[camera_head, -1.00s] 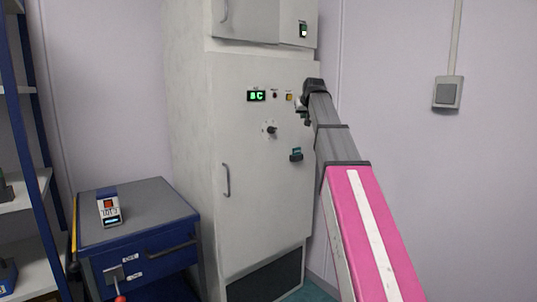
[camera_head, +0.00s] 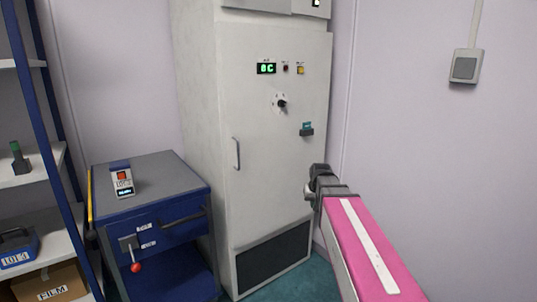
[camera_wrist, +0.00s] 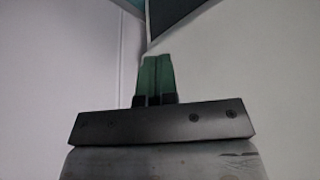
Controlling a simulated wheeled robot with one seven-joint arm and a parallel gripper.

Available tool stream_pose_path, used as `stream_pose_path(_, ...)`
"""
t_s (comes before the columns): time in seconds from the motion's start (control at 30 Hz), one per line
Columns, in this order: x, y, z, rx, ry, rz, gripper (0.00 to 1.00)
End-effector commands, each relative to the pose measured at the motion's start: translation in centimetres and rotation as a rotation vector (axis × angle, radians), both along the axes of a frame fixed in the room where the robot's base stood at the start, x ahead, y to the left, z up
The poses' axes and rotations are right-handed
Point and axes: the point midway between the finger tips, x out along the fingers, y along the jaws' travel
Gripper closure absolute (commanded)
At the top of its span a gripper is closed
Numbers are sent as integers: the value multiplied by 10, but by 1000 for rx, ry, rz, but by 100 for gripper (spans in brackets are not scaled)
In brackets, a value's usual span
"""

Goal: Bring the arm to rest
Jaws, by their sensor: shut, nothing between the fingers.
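My arm shows in the head view as a pink link with a white stripe, ending in a dark grey wrist low in front of the white cabinet (camera_head: 270,165). The fingers are hard to make out in the head view. In the wrist view my gripper (camera_wrist: 155,75) has its two green fingers together, with nothing between them. It points toward pale surfaces, with a dark panel and a strip of teal floor at the top. I cannot tell the exact gap between the gripper and the cabinet.
The cabinet has a green display (camera_head: 266,68), a knob (camera_head: 281,104) and a door handle (camera_head: 237,153). A blue cart (camera_head: 150,210) carries a small device (camera_head: 122,182) and has a red-tipped lever (camera_head: 135,267). Shelves stand left. A wall switch (camera_head: 466,66) is at right.

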Motion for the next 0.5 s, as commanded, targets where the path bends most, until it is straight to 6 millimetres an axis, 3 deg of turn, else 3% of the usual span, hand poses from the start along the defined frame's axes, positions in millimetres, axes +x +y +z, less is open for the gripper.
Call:
stream_pose_path(0.03,-21,0,-20,-2,32,-2,100)
stream_pose_path(0.2,-73,1,-74,-8,127,-11,100)
stream_pose_path(0.5,-158,1,-144,-21,271,-22,100)
